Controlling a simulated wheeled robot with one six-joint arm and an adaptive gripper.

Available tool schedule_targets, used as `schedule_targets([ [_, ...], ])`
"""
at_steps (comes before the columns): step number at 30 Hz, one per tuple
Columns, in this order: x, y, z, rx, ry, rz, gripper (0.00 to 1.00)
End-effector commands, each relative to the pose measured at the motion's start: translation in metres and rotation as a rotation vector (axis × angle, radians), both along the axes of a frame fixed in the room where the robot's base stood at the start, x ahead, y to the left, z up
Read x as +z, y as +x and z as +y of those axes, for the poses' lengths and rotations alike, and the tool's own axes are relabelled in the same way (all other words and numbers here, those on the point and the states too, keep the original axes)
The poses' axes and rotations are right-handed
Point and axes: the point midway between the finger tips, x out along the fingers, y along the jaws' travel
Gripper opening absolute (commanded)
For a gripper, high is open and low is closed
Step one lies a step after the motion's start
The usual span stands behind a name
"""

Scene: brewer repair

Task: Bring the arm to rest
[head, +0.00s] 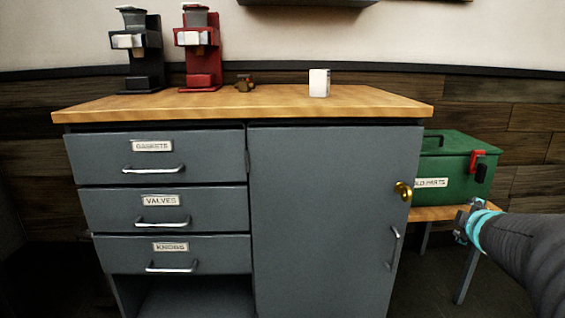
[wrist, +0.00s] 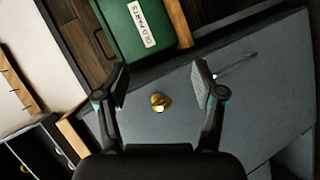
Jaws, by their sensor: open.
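My arm reaches in from the right edge of the head view. My gripper shows only in part there (head: 468,222), in front of the green box's small table. In the wrist view my gripper (wrist: 160,85) is open and empty. Its two fingers stand apart, with the brass knob (wrist: 160,101) of the grey cabinet door showing between them. I cannot tell how far the knob is from the fingers. In the head view the cabinet door (head: 325,210) looks closed, with its brass knob (head: 403,190) at the right edge.
A green box (head: 455,165) labelled OLD PARTS sits on a small table (head: 435,213) right of the cabinet. Three labelled drawers look shut.

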Motion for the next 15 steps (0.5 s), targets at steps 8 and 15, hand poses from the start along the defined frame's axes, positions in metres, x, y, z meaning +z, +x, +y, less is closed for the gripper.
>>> schedule_targets([
  [8, -0.030, -0.094, 0.014, -0.550, 0.422, 0.043, 0.69],
  [15, -0.049, -0.176, 0.128, -0.800, 0.835, 0.199, 0.69],
])
